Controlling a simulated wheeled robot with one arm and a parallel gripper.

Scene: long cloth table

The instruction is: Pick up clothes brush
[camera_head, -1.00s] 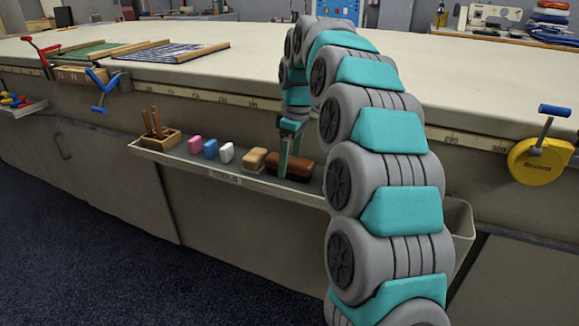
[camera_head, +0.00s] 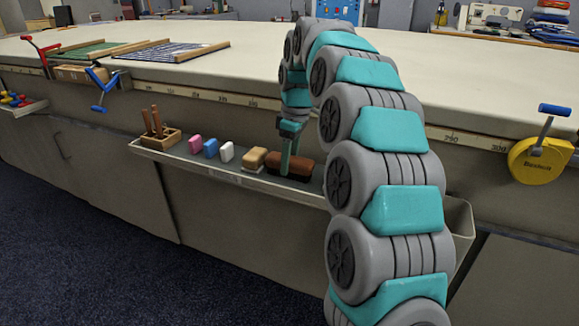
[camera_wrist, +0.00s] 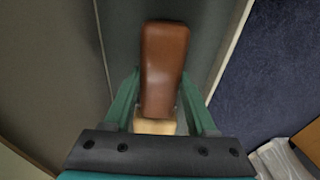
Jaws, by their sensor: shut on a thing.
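The clothes brush, a brown rounded block (camera_head: 303,168), is at the right part of the shelf on the table's front. In the wrist view the brush (camera_wrist: 164,60) lies lengthwise between the two green fingers. My gripper (camera_head: 288,162) reaches down from above and is shut across the brush's middle, hiding part of it. In the wrist view my gripper (camera_wrist: 160,82) has a finger on each long side of the brush. The brush's underside is hidden, and I cannot tell whether it touches the shelf.
A tan brush-like block (camera_head: 253,159) sits close left of the brush. The shelf (camera_head: 240,178) has a raised front lip. The table edge overhangs above.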

